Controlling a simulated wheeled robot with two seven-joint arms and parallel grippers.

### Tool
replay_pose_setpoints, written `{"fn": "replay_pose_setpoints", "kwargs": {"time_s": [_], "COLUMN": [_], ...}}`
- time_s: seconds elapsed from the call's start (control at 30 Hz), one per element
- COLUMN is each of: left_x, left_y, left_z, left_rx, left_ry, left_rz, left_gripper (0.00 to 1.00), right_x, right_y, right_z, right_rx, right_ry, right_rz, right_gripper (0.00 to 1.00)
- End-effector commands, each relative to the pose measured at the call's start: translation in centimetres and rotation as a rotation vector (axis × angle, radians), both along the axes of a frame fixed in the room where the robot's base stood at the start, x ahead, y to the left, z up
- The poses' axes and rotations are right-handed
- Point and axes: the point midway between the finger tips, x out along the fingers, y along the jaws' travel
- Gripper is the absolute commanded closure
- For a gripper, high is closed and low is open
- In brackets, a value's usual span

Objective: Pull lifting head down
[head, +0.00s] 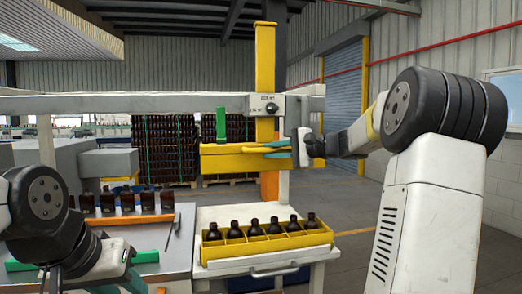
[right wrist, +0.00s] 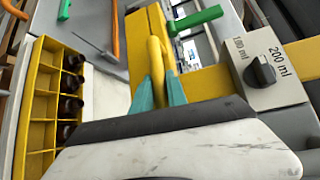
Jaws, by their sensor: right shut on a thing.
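The lifting head (head: 222,163) is a wide yellow beam in front of an upright yellow column, above the bottle crate. It also shows in the right wrist view (right wrist: 216,90). A yellow bar handle (right wrist: 156,60) runs along it. My right gripper (head: 268,150) reaches in from the right. In the right wrist view its teal fingers (right wrist: 160,92) are shut on the handle, one on each side. My left gripper (head: 134,284) is low at the left, over the grey table. Only part of its fingers shows, so its opening is unclear.
A yellow crate (head: 266,250) with several dark bottles stands on a white surface below the head. A grey box (head: 266,105) with a black knob and volume marks is on the crossbeam. More amber bottles (head: 127,200) and a screwdriver-like tool (head: 171,232) are on the left table.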

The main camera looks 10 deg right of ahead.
Motion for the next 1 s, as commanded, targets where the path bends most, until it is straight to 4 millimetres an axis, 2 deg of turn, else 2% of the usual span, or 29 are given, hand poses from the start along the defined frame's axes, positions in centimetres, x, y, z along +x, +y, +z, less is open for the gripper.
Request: {"fn": "replay_pose_setpoints", "kwargs": {"time_s": [0.17,0.6,0.8,1.0], "left_x": [0.0,0.0,0.0,0.0], "left_y": [0.0,0.0,0.0,0.0], "left_z": [0.0,0.0,0.0,0.0], "left_rx": [0.0,0.0,0.0,0.0], "left_ry": [0.0,0.0,0.0,0.0], "left_rz": [0.0,0.0,0.0,0.0], "left_gripper": [0.64,0.64,0.64,0.64], "right_x": [-0.1,-0.2,-0.2,-0.1], "right_y": [0.1,0.1,0.1,0.1], "right_z": [-3.7,-15.7,-19.1,-20.6], "right_rx": [0.002,0.002,0.001,-0.001], "right_ry": [0.014,0.016,0.013,0.011], "right_rz": [0.004,0.003,0.004,0.003], "right_gripper": [1.0,1.0,1.0,1.0]}}
